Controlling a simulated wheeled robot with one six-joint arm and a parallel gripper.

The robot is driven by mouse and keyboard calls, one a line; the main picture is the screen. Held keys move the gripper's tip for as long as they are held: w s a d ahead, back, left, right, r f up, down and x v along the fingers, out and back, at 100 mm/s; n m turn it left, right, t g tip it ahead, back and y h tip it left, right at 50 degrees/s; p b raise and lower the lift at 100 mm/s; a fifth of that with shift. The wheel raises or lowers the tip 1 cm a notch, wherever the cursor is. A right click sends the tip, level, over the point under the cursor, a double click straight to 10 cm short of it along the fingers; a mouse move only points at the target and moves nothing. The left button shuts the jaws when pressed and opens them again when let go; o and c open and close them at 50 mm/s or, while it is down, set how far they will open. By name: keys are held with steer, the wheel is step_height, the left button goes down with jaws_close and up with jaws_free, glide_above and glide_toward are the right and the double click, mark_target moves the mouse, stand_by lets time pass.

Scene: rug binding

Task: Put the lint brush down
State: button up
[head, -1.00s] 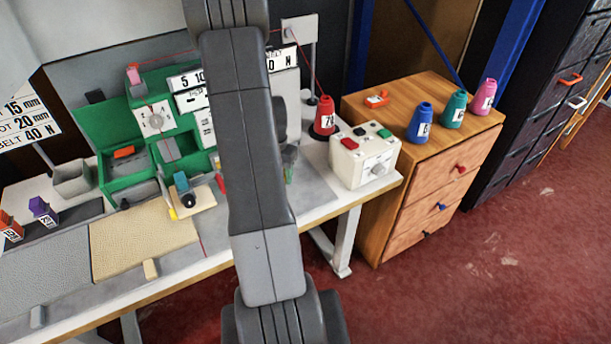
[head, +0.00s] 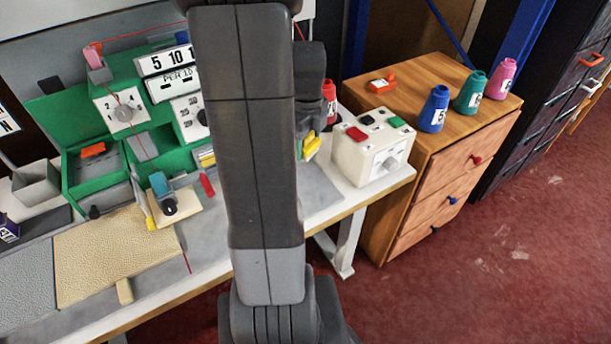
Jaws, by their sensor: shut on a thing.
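My arm rises through the middle of the head view and hides much of the bench behind it. My gripper (head: 308,141) shows only in part, at the right side of the arm, above the bench and left of the cream control box. A small yellow piece (head: 312,147) shows at its tips, and I take this to be part of the held lint brush. The brush's full shape and the fingers are mostly hidden. The grey bench top (head: 318,190) is bare just below and right of the gripper.
The cream control box (head: 372,148) stands at the bench's right end, with a red cone (head: 329,100) behind it. A green machine (head: 60,125) and a blue-and-black tool (head: 163,193) are on the left. A wooden cabinet (head: 440,190) holds blue, teal and pink cones.

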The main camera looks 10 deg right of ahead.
mark_target(307, 179)
step_height(307, 179, down, 10)
steer(key=shift+r+b, duration=0.1)
steer(key=shift+b, duration=0.25)
steer(key=shift+f, duration=0.2)
steer(key=o, duration=0.9)
step_height(307, 179, up, 12)
steer(key=shift+r+p, duration=0.2)
steer(key=shift+p, duration=0.4)
